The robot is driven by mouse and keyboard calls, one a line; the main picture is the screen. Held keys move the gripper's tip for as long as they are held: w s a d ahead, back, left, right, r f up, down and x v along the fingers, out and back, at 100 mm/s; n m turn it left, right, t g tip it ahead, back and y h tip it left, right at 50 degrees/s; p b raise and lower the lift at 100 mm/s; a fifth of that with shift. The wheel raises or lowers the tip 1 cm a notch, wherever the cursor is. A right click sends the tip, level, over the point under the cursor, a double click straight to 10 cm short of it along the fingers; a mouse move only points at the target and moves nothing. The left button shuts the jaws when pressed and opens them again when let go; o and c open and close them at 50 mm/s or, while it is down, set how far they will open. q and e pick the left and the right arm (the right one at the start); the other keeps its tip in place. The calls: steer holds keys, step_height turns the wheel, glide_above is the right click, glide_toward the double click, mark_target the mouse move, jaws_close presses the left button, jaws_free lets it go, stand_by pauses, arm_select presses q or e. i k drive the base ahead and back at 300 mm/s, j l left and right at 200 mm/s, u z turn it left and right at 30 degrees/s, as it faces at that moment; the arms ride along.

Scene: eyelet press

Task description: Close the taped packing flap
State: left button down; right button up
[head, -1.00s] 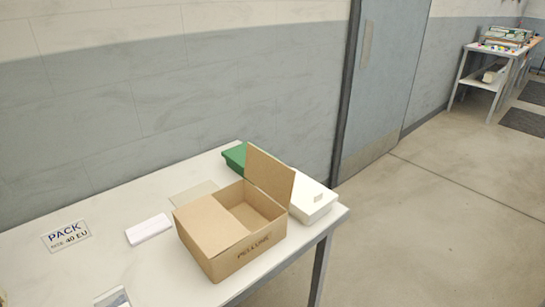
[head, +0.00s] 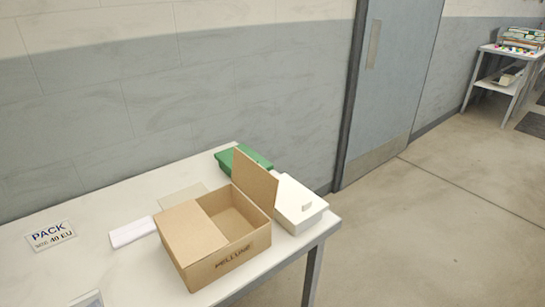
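An open cardboard packing box (head: 222,262) stands on the white table, with dark lettering on its front side. Its left flap (head: 192,232) lies flat over the left half of the opening. Its right flap (head: 255,180) stands up, tilted a little from upright. The inside (head: 231,224) shows between the flaps, and the visible part looks empty. I cannot make out any tape on the flaps. Neither of my grippers is in view.
A white lidded box (head: 298,205) stands close to the right of the carton, and a green box (head: 241,156) behind it. A white packet (head: 132,231), a flat beige sheet (head: 183,197) and a PACK sign (head: 50,236) lie to the left. The table's front left (head: 115,272) is mostly clear.

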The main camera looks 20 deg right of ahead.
mark_target(258, 184)
steer(key=l+u, duration=0.25)
steer(key=l, duration=0.35)
steer(key=k+l+u, duration=0.2)
steer(key=l, duration=0.45)
steer(key=l+u, duration=0.25)
steer(key=l, duration=0.35)
steer(key=l+u, duration=0.2)
steer(key=l, duration=0.25)
steer(key=k+l+u, duration=0.2)
steer(key=l, duration=0.25)
steer(key=l+u, duration=0.4)
steer(key=l, duration=0.55)
